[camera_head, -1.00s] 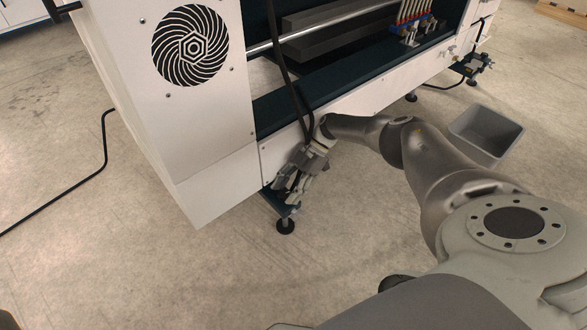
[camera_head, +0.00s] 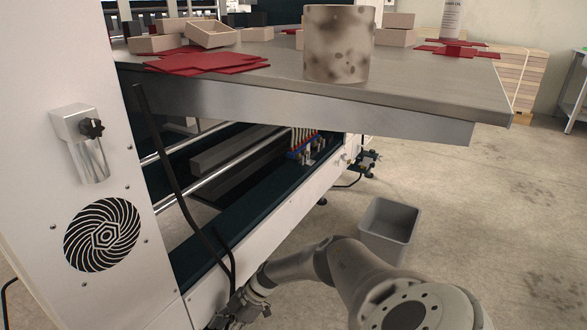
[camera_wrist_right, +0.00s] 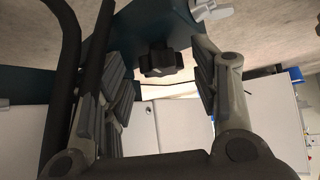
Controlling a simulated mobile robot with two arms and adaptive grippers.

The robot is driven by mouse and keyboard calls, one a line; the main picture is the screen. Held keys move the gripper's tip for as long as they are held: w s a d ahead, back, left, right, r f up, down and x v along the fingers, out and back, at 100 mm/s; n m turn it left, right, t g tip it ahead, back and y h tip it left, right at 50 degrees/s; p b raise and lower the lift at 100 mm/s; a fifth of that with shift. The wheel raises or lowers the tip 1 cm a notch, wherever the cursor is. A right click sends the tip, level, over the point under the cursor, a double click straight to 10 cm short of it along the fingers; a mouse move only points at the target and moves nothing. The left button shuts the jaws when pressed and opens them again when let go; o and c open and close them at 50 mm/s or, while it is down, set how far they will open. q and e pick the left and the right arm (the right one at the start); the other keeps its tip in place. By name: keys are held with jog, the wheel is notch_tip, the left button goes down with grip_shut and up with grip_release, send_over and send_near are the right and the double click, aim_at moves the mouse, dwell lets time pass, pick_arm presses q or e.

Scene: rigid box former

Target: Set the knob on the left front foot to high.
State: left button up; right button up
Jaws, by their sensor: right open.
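A dark knob (camera_wrist_right: 158,62) shows in the right wrist view, on the dark teal foot bracket (camera_wrist_right: 150,25). My right gripper (camera_wrist_right: 157,52) is open. Its two fingers stand on either side of the knob in the picture, with visible gaps. I cannot tell how far the knob is beyond the fingertips. In the head view my right gripper (camera_head: 236,314) is at the bottom edge, by the lower corner of the machine (camera_head: 215,292). The foot and its knob are out of the head view. My left gripper is not in view. The knob's setting cannot be read.
A dark cable (camera_head: 180,190) hangs down the machine front close to my right gripper. Another black knob (camera_head: 92,128) is on the white cabinet above a fan grille (camera_head: 101,235). A metal table (camera_head: 420,85) juts out above. A grey bin (camera_head: 388,228) stands on the floor.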

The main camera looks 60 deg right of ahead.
jog(key=m+t+h+p, duration=0.1)
jog(key=m+p, duration=0.1)
jog(key=m+t+h+p, duration=0.1)
jog(key=m+p, duration=0.1)
jog(key=s+m+t+h+p, duration=0.1)
jog(key=m+p, duration=0.1)
jog(key=p, duration=0.1)
jog(key=shift+a+r+t, duration=0.2)
jog(key=shift+a+t, duration=0.1)
jog(key=shift+a, duration=0.1)
jog(key=shift+s+a+f+m+t+h+p, duration=0.15)
jog(key=shift+m+t+h+p, duration=0.2)
jog(key=shift+m+h+p, duration=0.5)
jog(key=shift+a+m+t+h+p, duration=0.1)
jog(key=shift+m+t+h+p, duration=0.35)
jog(key=shift+m+p, duration=0.6)
jog(key=shift+m+h, duration=0.3)
jog(key=shift+m, duration=0.2)
jog(key=shift+a+f+m+h+p, duration=0.1)
jog(key=shift+a+m+h+p, duration=0.2)
jog(key=shift+m+h, duration=0.4)
jog(key=shift+m+h, duration=0.5)
jog(key=shift+m, duration=0.2)
